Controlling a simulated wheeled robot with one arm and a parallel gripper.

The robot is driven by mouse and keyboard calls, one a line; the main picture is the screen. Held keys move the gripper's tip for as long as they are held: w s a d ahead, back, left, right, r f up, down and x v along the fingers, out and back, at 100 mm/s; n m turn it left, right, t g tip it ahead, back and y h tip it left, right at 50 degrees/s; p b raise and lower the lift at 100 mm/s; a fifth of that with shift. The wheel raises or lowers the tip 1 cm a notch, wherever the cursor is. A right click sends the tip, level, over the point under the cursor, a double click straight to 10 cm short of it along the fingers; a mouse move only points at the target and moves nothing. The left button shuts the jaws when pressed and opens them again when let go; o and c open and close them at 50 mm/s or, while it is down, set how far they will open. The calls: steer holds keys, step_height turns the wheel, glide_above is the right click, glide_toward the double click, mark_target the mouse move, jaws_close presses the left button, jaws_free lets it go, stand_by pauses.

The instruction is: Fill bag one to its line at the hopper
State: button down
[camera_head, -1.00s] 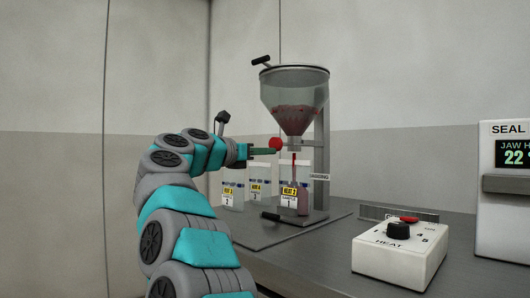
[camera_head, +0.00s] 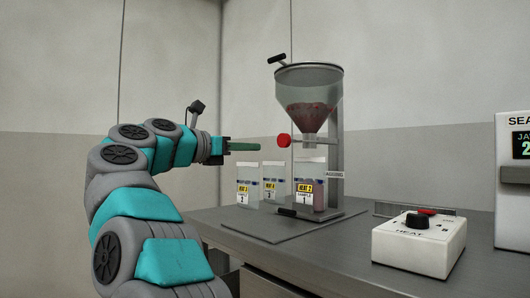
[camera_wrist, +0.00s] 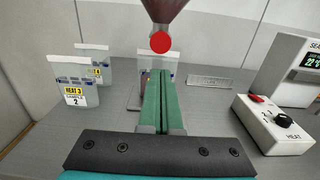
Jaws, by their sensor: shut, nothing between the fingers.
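Bag one (camera_head: 306,172), labelled HEAT 2 and SAMPLE 1, stands upright under the hopper (camera_head: 308,95). Pinkish-red grains show in its lower part; its label hides much of the front, so I cannot tell the exact level against its line. The hopper holds red grains, and no stream shows below its spout. The red knob (camera_head: 284,141) is on the spout's left; it also shows in the wrist view (camera_wrist: 160,42). My gripper (camera_head: 258,147) is shut and empty, its green fingers pointing at the knob with a small gap. In the wrist view, the fingers (camera_wrist: 160,72) partly hide bag one.
Bag two (camera_head: 247,187) and another bag (camera_head: 273,180) stand left of bag one. A black-tipped lever (camera_head: 286,212) sticks out at the hopper's base. A white HEAT dial box (camera_head: 420,243) and a sealer (camera_head: 514,190) are at right.

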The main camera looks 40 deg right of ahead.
steer(key=shift+a, duration=1.15)
stand_by(0.8)
